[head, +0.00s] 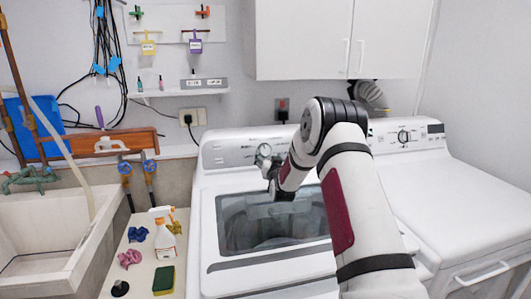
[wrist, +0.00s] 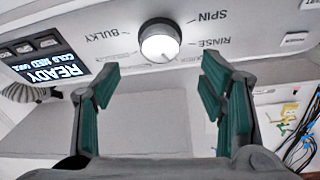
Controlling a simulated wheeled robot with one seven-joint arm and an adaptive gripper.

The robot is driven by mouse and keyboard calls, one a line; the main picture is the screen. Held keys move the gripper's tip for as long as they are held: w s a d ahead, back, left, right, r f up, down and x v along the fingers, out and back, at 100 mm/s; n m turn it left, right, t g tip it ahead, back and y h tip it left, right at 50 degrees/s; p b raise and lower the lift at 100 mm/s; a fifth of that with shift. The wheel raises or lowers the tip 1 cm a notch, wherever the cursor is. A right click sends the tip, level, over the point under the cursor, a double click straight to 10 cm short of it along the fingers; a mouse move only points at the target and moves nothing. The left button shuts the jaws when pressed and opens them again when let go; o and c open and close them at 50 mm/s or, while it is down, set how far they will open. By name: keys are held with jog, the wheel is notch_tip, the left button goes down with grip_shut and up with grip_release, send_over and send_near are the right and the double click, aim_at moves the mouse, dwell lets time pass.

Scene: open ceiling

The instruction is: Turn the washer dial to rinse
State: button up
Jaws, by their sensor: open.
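The washer (head: 215,215) is the white top-loader left of centre in the head view, with a clear lid. Its dial (wrist: 160,41) is a round pale knob with a dark rim on the control panel (wrist: 235,32). The wrist view is upside down; the printed words SPIN, RINSE and BULKY surround the dial. My gripper (wrist: 160,82) is open, its green-padded fingers apart on either side below the dial in the picture. The dial lies beyond the fingertips, not gripped. In the head view my gripper (head: 266,160) is at the washer's panel. I cannot tell where the dial points.
A lit display (wrist: 52,62) reading READY sits beside the dial. A second white machine (head: 465,190) with its own dial (head: 404,136) stands to the right. A sink (head: 50,245) and a ledge with a spray bottle (head: 165,240) and sponge (head: 163,280) are left.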

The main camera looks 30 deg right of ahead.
aim_at(266, 150)
jog(key=shift+b+x, duration=0.3)
jog(key=shift+x, duration=3.15)
jog(key=c, duration=1.2)
